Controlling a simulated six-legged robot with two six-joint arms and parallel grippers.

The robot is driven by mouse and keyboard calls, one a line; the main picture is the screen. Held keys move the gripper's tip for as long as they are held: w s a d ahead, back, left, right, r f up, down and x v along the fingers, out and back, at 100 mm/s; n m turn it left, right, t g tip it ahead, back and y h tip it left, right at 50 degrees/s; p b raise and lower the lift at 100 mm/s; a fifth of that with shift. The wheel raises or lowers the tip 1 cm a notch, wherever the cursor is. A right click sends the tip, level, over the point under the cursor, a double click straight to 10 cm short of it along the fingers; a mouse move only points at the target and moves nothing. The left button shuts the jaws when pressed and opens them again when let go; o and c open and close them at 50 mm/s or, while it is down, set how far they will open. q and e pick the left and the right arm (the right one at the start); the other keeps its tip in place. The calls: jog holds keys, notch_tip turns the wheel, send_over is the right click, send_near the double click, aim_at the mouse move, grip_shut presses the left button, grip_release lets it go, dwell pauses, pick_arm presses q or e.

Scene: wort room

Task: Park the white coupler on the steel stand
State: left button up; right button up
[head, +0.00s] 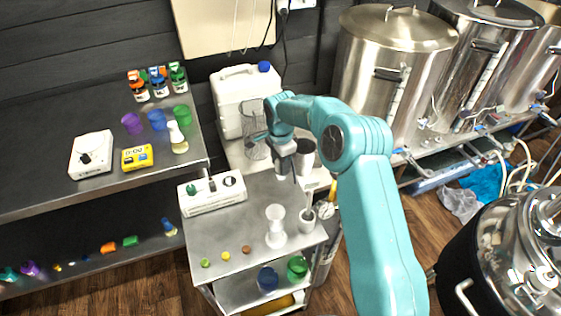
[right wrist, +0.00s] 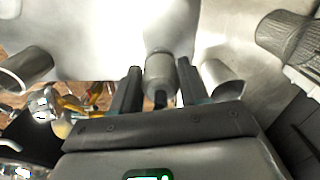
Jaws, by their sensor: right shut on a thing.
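My right gripper (head: 283,172) hangs over the back of the small cart, beside the dark-mouthed cup. In the right wrist view its fingers (right wrist: 158,92) are shut on a short, pale grey-white cylinder (right wrist: 159,72), which looks like the white coupler. In the head view the gripper mostly hides it. A pale hourglass-shaped piece (head: 275,228) stands upright at the cart's front; I cannot tell whether it is the steel stand. My left gripper is out of view.
The cart (head: 210,230) also holds a white box (head: 212,193) and a small cup with a rod (head: 307,221). Behind are a wire-mesh cylinder (head: 256,150), a dark-mouthed cup (head: 304,158) and a white jug (head: 240,92). Steel kettles (head: 385,65) stand at right.

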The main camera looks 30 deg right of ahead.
jog(key=shift+f, duration=0.2)
jog(key=o, duration=0.8)
jog(key=shift+r+p, duration=3.25)
jog(key=shift+r, duration=2.3)
jog(key=shift+f, duration=0.1)
jog(key=shift+s, duration=0.15)
